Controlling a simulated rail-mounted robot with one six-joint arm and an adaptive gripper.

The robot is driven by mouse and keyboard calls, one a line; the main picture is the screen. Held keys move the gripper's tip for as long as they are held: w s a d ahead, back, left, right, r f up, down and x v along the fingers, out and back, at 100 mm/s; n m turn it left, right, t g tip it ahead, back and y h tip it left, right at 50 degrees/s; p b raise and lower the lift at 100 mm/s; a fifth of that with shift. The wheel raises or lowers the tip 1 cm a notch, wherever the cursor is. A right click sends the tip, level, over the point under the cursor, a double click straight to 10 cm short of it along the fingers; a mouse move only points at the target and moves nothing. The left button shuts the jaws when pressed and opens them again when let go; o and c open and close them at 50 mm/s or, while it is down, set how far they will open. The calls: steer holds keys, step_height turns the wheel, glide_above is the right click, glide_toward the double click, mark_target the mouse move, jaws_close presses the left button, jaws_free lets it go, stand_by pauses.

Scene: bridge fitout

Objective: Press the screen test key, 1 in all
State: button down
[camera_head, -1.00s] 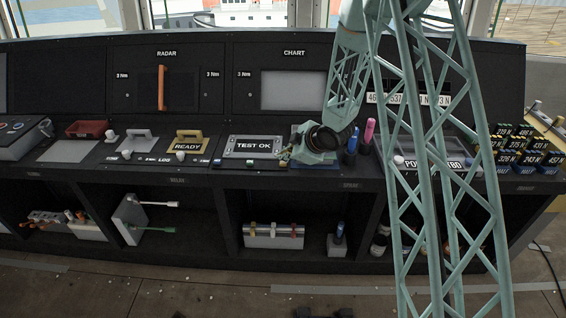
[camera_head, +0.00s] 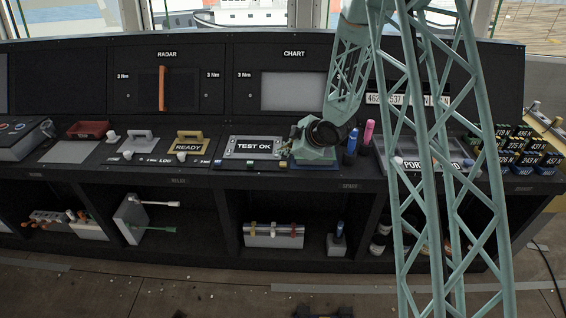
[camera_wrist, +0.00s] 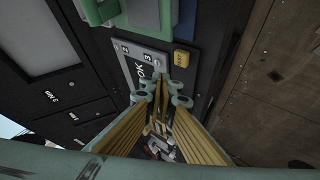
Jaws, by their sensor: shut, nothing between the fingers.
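The screen panel (camera_head: 254,147) on the console reads "TEST OK". A row of small keys lies along its front edge, among them a green key (camera_head: 250,162). In the wrist view the grey panel (camera_wrist: 134,75) shows part of "OK", and a yellow key (camera_wrist: 184,57) with unreadable lettering sits beside it. I cannot tell which key is the screen test key. My gripper (camera_head: 284,151) is shut and empty at the panel's right end. In the wrist view its fingertips (camera_wrist: 161,93) are over the panel's edge, apart from the yellow key; contact is unclear.
A yellow "READY" block (camera_head: 189,147) stands left of the panel. Blue (camera_head: 351,142) and pink (camera_head: 369,132) cylinders stand right of my wrist. The chart screen (camera_head: 292,90) is on the upright board behind. Open shelves hold parts below.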

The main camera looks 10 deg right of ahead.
steer(key=shift+r+p, duration=0.6)
steer(key=shift+r, duration=0.65)
steer(key=r, duration=0.1)
step_height(320, 180, up, 14)
steer(key=m+h, duration=0.3)
glide_above(284, 164)
steer(key=s+d, duration=0.5)
steer(key=s, duration=0.1)
steer(key=s+d+r+m+h, duration=0.2)
steer(key=s+r+m, duration=0.2)
steer(key=s+r, duration=0.8)
steer(key=s+a+r+m+g, duration=0.15)
steer(key=s+r, duration=0.25)
steer(key=s, duration=0.5)
steer(key=s+r+m+g, duration=0.1)
steer(key=s+r+m, duration=0.15)
steer(key=s, duration=0.75)
steer(key=s+a+r+m+g, duration=0.1)
steer(key=s+a, duration=0.2)
steer(key=s, duration=0.8)
steer(key=s+a+r+m+y, duration=0.1)
steer(key=s+a+m, duration=0.1)
steer(key=s, duration=1)
steer(key=shift+a+r+g, duration=0.25)
steer(key=shift+a+g, duration=0.1)
steer(key=shift+a, duration=0.05)
